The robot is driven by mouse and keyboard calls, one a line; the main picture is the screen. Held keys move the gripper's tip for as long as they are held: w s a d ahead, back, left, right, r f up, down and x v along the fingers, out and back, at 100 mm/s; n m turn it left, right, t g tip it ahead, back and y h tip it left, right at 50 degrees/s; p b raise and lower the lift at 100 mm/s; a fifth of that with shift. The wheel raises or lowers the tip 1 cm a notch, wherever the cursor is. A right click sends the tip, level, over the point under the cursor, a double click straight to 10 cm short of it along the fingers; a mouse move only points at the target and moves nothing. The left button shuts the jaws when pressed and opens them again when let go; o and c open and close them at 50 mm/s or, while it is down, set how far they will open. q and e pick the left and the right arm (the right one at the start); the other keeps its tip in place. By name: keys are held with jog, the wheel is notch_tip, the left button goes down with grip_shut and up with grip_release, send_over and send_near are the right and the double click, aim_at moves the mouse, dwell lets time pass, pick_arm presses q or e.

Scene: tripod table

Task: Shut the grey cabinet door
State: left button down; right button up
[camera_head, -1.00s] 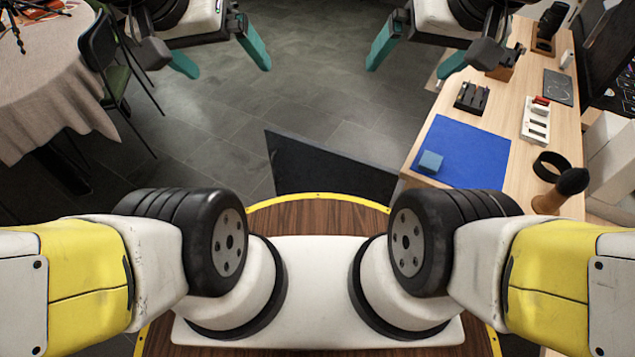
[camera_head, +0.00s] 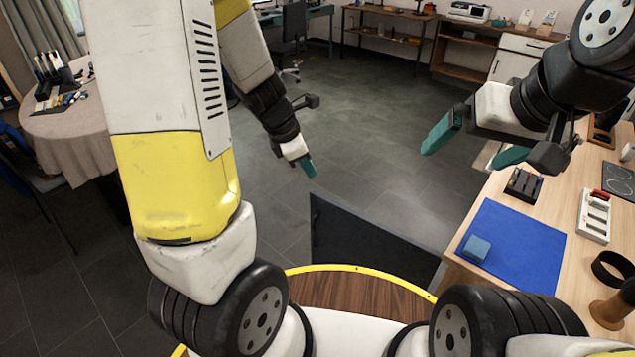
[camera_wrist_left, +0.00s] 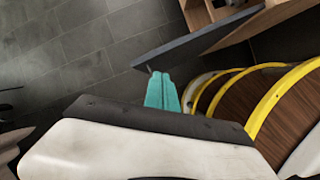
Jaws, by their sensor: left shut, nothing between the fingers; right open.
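The grey cabinet door (camera_head: 365,240) is a dark flat panel standing open. It reaches out leftward from the wooden desk, just beyond my base. In the left wrist view the door (camera_wrist_left: 205,38) runs from the wooden cabinet (camera_wrist_left: 196,14) at the top to a free end near my fingertips. My left gripper (camera_head: 308,168) is shut and empty, near the door's free end; its teal fingers (camera_wrist_left: 161,82) lie together in the wrist view. I cannot tell whether they touch the door. My right gripper (camera_head: 472,145) is open and empty, above the desk's left edge.
The wooden desk (camera_head: 548,189) on the right holds a blue mat (camera_head: 515,245) with a blue block (camera_head: 477,248), a black rack (camera_head: 524,184) and a white tray (camera_head: 594,215). A round table (camera_head: 70,140) stands at the left. The floor between them is clear.

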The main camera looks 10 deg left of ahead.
pick_arm(q)
jog(key=w+a+f+n+y, duration=0.1)
jog(key=a+f+n+y, duration=0.1)
jog(key=a+f+n, duration=0.5)
jog(key=w+d+f, duration=0.2)
jog(key=w+f, duration=0.1)
jog(key=f, duration=0.3)
jog(key=w+d+f, duration=0.2)
jog(key=w+f, duration=0.1)
jog(key=f, duration=0.2)
jog(key=shift+d+f+n+g, duration=0.3)
jog(key=shift+d+f+g, duration=0.05)
jog(key=shift+d+g, duration=0.05)
dwell(0.3)
